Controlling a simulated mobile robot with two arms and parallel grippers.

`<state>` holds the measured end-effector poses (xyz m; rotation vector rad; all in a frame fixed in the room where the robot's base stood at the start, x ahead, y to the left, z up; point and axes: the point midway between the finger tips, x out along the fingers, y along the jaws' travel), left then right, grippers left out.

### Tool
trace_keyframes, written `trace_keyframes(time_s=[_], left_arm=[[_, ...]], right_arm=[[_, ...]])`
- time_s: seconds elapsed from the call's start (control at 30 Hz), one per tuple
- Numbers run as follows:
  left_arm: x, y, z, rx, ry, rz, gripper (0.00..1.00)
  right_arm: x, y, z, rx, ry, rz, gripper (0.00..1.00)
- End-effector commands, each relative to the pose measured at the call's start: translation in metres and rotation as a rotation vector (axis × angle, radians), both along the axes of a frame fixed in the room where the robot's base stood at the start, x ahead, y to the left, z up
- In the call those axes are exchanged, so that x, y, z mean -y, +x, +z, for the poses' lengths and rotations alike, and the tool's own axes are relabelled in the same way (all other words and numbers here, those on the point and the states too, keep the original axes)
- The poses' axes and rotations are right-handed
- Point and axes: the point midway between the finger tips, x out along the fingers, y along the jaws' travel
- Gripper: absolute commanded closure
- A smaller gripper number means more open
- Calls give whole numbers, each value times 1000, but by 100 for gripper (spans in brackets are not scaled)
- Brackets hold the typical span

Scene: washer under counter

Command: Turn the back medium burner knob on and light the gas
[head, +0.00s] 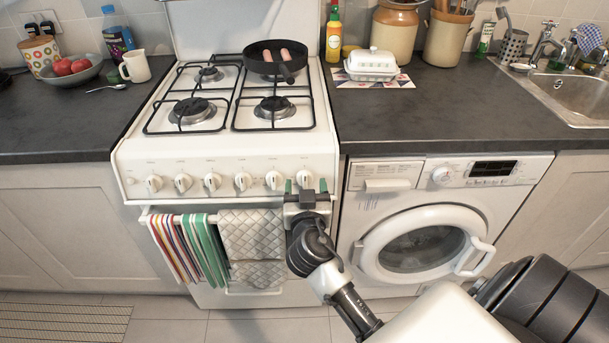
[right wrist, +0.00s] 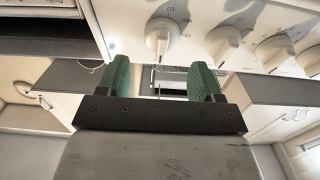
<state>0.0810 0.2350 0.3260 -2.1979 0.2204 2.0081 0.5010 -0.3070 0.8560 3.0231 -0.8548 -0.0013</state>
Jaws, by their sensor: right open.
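The white gas stove (head: 140,150) carries a row of several white knobs along its front panel. The rightmost knob (head: 304,179) is just beyond my right gripper (head: 305,187). In the right wrist view this knob (right wrist: 162,38) lies ahead of the gap between the green fingers of my right gripper (right wrist: 160,82), with nothing between them. My right gripper is open. A black pan (head: 276,58) with sausages sits on the back right burner. The back left burner (head: 209,74) is bare. No flame shows. My left gripper is out of view.
A rail below the knobs holds a striped towel (head: 190,250) and a grey quilted cloth (head: 252,245), left of my right arm. The washing machine (head: 440,185) stands to the right. A white butter dish (head: 371,64) is on the right counter.

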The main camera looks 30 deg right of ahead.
Motion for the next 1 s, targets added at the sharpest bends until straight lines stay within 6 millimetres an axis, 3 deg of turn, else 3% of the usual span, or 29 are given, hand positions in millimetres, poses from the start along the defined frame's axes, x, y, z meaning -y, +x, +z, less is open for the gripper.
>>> trace_keyframes(time_s=[0.2, 0.57, 0.87, 1.0], left_arm=[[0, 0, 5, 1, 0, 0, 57], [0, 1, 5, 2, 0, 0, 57], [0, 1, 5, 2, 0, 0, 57], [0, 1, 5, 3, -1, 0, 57]], right_arm=[[12, 21, 1, 1, -1, 1, 34], [15, 24, 0, 0, 0, 1, 36], [14, 24, 0, 0, 0, 1, 81], [14, 24, 0, -2, -3, 2, 82]])
